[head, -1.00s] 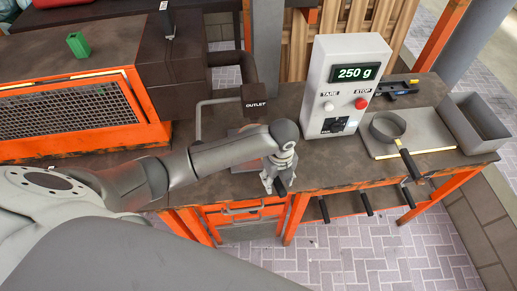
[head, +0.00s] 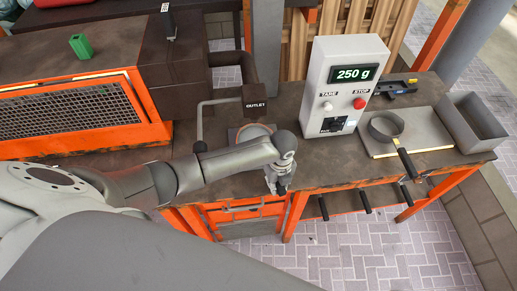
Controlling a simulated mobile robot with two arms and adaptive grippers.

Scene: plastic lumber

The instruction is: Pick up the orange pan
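A round pan with an orange rim (head: 254,132) sits on a grey plate under the outlet, partly hidden behind my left arm. Its handle cannot be made out. My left gripper (head: 278,190) points down at the bench's front edge, in front of the pan and slightly right of it. Its fingers are small and dark, so I cannot tell whether they are open or shut, or hold anything. My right gripper is not in view.
An outlet pipe (head: 255,103) stands over the pan. A scale box (head: 343,90) reading 250 g stands to the right. An orange-framed machine (head: 70,105) fills the left.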

